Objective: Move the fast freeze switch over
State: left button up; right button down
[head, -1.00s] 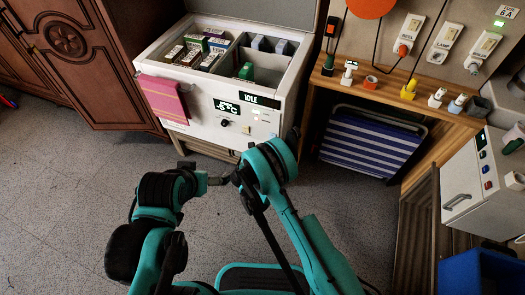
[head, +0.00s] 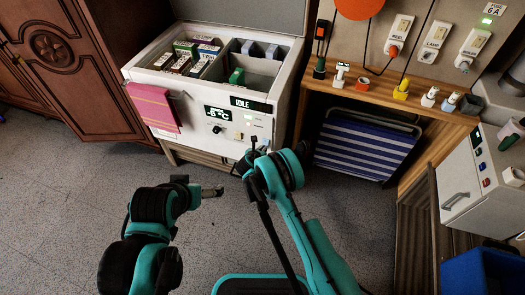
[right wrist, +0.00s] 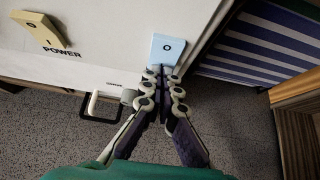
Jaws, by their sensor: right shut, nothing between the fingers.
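The white chest freezer (head: 190,117) has a front panel with a display, a knob, switches and small lights. Its status display (head: 250,103) reads IDLE. In the right wrist view a light-blue rocker switch (right wrist: 167,48) marked O sits near the panel's right edge. I cannot read a fast freeze label, as its lower part is behind my fingers. My right gripper (right wrist: 160,72) is shut and empty, its tips over the switch's lower half; touching or not is unclear. It also shows at the panel in the head view (head: 254,143). My left gripper (head: 212,191) hangs apart from the freezer, its jaws unclear.
A cream POWER rocker (right wrist: 43,32) is left of the blue switch. A pink towel (head: 154,107) hangs on the freezer's left. A blue-striped folded chair (head: 362,150) stands right, under a wooden shelf (head: 385,95) with plugs.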

jog(key=shift+w+f, duration=0.15)
jog(key=shift+w, duration=0.1)
jog(key=shift+d+r, duration=0.1)
jog(key=shift+r, duration=0.8)
